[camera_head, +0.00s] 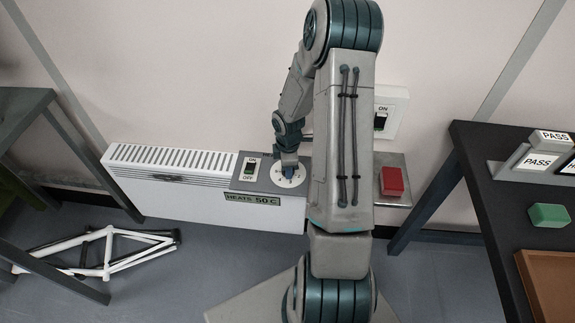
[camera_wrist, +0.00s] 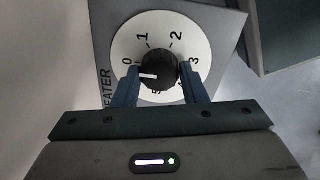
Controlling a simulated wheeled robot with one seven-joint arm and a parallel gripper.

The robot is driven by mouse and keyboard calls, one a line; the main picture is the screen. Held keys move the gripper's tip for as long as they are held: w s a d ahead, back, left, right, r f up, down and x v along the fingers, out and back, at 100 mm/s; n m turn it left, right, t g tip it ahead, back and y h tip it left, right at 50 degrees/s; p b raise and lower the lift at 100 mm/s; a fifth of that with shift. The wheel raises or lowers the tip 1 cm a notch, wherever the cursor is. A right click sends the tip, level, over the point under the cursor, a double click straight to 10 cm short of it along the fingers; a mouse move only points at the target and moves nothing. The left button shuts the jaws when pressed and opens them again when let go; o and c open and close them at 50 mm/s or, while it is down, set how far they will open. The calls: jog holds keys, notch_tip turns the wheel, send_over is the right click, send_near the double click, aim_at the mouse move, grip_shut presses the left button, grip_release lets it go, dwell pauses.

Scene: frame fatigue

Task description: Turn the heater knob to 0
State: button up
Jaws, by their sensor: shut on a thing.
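The heater knob (camera_wrist: 160,66) is black with a white pointer bar and sits on a round white dial (camera_wrist: 150,22) numbered 0 to 5. The pointer bar points left, a little below the 0 mark. My gripper (camera_wrist: 159,72) is shut on the knob, with one blue finger on each side. In the head view the dial (camera_head: 299,182) is at the right end of the white heater (camera_head: 170,190), and my gripper (camera_head: 289,168) covers the knob there.
An ON/OFF switch (camera_head: 249,169) and a "HEATS 50 C" label (camera_head: 252,199) are beside the dial. A red block (camera_head: 391,181) and a wall switch (camera_head: 381,119) are to the right. A dark table (camera_head: 490,205) stands at right; a white bike frame (camera_head: 107,250) lies at left.

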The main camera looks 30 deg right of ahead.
jog(key=shift+w+r, duration=0.1)
jog(key=shift+w, duration=0.1)
jog(key=o, duration=1)
jog(key=shift+s, duration=0.1)
jog(key=shift+c, duration=0.2)
notch_tip(320, 180, up, 14)
jog(key=p, duration=0.3)
jog(key=shift+s+a, duration=0.15)
jog(key=shift+s, duration=0.15)
jog(key=s+a+r+m+p, duration=0.3)
jog(key=s+r, duration=0.3)
jog(key=r, duration=0.3)
jog(key=s+a+r+m+t+p, duration=0.1)
jog(key=s+a+r+m+p, duration=0.2)
jog(key=s+a+r+m, duration=0.3)
jog(key=s+a+r+m+t+p, duration=0.1)
jog(key=s+a+r+m+p, duration=0.3)
jog(key=r, duration=0.8)
jog(key=shift+s+a+r+m, duration=0.3)
jog(key=shift+s+a+m, duration=0.15)
jog(key=shift+s, duration=0.65)
